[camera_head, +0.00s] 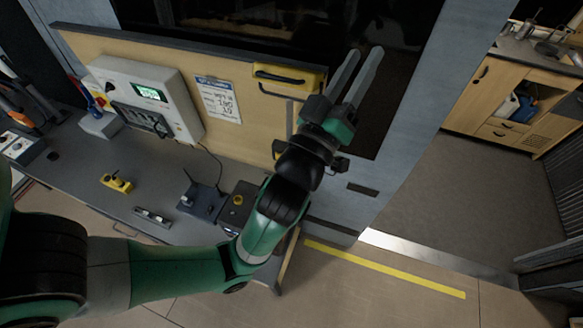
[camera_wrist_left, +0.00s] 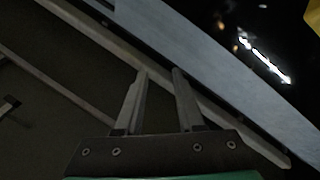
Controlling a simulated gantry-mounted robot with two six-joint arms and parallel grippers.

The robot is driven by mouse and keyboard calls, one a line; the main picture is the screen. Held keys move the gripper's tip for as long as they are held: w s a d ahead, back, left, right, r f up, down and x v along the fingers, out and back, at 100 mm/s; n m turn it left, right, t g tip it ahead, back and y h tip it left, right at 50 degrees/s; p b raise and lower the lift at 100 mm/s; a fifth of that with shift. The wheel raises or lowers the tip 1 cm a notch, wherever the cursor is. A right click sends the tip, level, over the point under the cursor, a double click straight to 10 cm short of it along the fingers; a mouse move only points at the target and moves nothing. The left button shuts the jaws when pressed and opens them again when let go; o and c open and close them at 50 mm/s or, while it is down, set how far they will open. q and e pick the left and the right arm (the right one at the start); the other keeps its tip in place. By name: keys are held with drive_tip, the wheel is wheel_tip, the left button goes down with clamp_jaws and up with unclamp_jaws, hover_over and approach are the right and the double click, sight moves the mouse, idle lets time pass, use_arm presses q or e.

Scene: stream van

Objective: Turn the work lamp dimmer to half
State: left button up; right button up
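My left gripper (camera_head: 365,54) is raised in front of the dark opening beside the grey door frame. Its two pale fingers are apart with nothing between them; the gap also shows in the left wrist view (camera_wrist_left: 160,76). No part is clearly recognisable as the work lamp dimmer. A dark box with a round yellow knob (camera_head: 237,199) stands at the right end of the bench, partly behind my left arm. A small yellow box (camera_head: 116,182) lies on the bench top. Both are well below and left of the gripper. My right gripper is out of view.
A grey control box with a green display (camera_head: 149,92) is on the wooden back panel, beside a paper sheet (camera_head: 218,100). A yellow case with a black handle (camera_head: 284,78) is left of the gripper. A dark device (camera_head: 202,199) stands on the grey bench (camera_head: 85,167). Open floor lies right.

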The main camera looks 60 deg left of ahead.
use_arm(q)
drive_tip(key=s+a+f+m+g+b, duration=0.15)
drive_tip(key=s+f+b, duration=0.3)
drive_tip(key=f, duration=1.05)
drive_tip(key=s+a+f+m+g+b, duration=0.1)
drive_tip(key=s+a+f+g+b, duration=0.3)
drive_tip(key=f, duration=1.1)
drive_tip(key=s+a+f+m+g+b, duration=0.1)
drive_tip(key=s+f+b, duration=0.35)
drive_tip(key=f, duration=1.05)
drive_tip(key=p+x, duration=0.3)
drive_tip(key=x, duration=0.8)
drive_tip(key=shift+s+a+r+y+p, duration=0.15)
drive_tip(key=shift+a+r+y+p, duration=0.2)
drive_tip(key=shift+a, duration=0.2)
clamp_jaws()
